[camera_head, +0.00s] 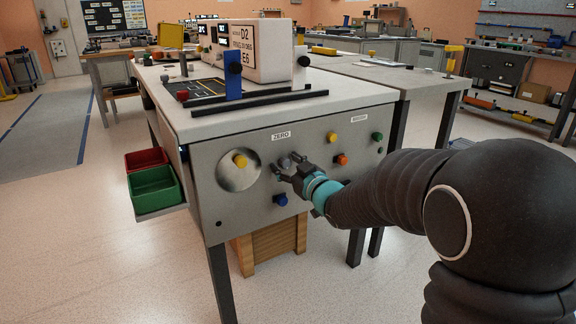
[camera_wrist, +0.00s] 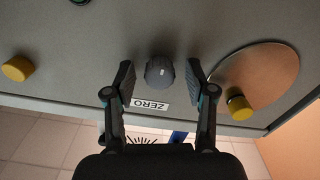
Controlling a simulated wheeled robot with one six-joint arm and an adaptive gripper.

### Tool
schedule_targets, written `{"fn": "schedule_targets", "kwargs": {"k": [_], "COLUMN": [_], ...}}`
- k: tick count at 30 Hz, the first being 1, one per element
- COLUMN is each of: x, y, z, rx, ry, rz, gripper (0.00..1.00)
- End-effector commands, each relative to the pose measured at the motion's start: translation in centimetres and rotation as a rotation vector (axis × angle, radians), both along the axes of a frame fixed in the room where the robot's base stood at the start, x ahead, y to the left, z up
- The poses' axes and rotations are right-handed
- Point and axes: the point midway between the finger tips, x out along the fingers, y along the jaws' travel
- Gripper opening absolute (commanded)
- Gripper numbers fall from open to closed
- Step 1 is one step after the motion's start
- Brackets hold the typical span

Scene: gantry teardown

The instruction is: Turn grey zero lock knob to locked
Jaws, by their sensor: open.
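The grey zero lock knob (camera_wrist: 159,72) is on the grey front panel, beside the ZERO label (camera_wrist: 150,104), which appears upside down in the wrist view. My gripper (camera_wrist: 160,80) is open, with one finger on each side of the knob and a visible gap on both sides. A small pale mark shows on the knob's face. In the head view my gripper (camera_head: 286,168) is at the panel just below the ZERO label (camera_head: 281,135), and it partly hides the knob (camera_head: 285,160).
A yellow knob (camera_head: 240,160) on a round metal plate (camera_head: 232,179) is left of my gripper. A blue knob (camera_head: 281,200) is just below. Yellow, green and orange knobs (camera_head: 341,160) are to the right. Red and green bins (camera_head: 155,190) hang at the left side.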

Motion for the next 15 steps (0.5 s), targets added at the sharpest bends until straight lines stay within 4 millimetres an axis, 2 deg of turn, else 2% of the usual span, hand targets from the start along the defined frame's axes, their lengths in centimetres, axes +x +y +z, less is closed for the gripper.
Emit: {"fn": "schedule_targets", "kwargs": {"k": [4, 5, 11, 12, 15], "x": [0.00, 0.00, -0.01, 0.00, 0.00], "y": [-0.03, -0.04, -0.04, -0.05, -0.05], "z": [0.00, 0.00, 0.00, 0.00, 0.01], "rx": [0.000, 0.000, 0.000, 0.000, 0.001], "ry": [0.000, 0.000, 0.000, 0.000, 0.000], "rz": [0.000, -0.001, -0.001, -0.001, -0.001], "gripper": [0.55, 0.53, 0.03, 0.00, 0.00]}}
